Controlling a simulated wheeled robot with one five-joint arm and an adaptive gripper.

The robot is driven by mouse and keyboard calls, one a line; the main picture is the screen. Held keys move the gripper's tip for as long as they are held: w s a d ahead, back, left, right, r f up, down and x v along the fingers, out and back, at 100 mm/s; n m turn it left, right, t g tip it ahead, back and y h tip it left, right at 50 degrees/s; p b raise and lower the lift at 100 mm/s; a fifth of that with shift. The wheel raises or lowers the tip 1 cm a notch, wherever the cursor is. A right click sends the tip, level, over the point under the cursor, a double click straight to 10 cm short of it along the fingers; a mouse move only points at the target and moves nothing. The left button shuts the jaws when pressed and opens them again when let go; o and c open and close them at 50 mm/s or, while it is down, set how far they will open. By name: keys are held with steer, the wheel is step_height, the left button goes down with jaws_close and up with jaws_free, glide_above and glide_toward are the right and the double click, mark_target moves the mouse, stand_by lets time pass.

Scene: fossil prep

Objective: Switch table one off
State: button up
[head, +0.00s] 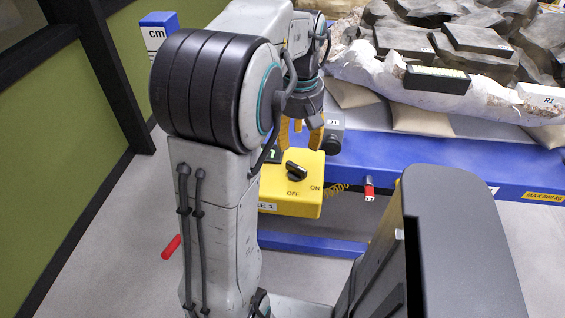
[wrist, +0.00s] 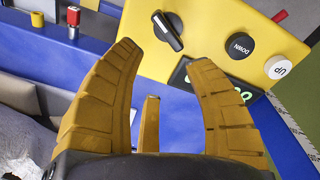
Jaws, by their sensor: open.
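A yellow control box (head: 285,200) hangs at the blue table's near edge, its front label partly hidden and ending in "E 1". Its black rotary knob (head: 296,170) sits by the words OFF and ON; the lower right end of its handle points toward ON. The wrist view shows the knob (wrist: 168,30) with a white line on its handle, just beyond the fingertips. My gripper (head: 308,137) is above and behind the box in the head view. In the wrist view my gripper (wrist: 165,56) is open and empty, with a gap to the knob.
The box (wrist: 215,25) also bears a black DOWN button (wrist: 240,45), a white UP button (wrist: 281,67) and a green-lit display (wrist: 235,92). The blue table frame (head: 400,160) carries wrapped fossil blocks (head: 390,85). A red-capped fitting (head: 369,190) sits right of the box.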

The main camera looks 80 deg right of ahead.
mark_target(296, 164)
steer(key=a+n, duration=0.1)
steer(key=n, duration=0.1)
steer(key=shift+n, duration=0.4)
steer(key=shift+a+f+n+y, duration=0.1)
steer(key=shift+a+n+y, duration=0.15)
steer(key=shift+n, duration=0.45)
steer(key=shift+f+b, duration=0.6)
steer(key=shift+f, duration=3)
steer(key=shift+c, duration=0.3)
jaws_close()
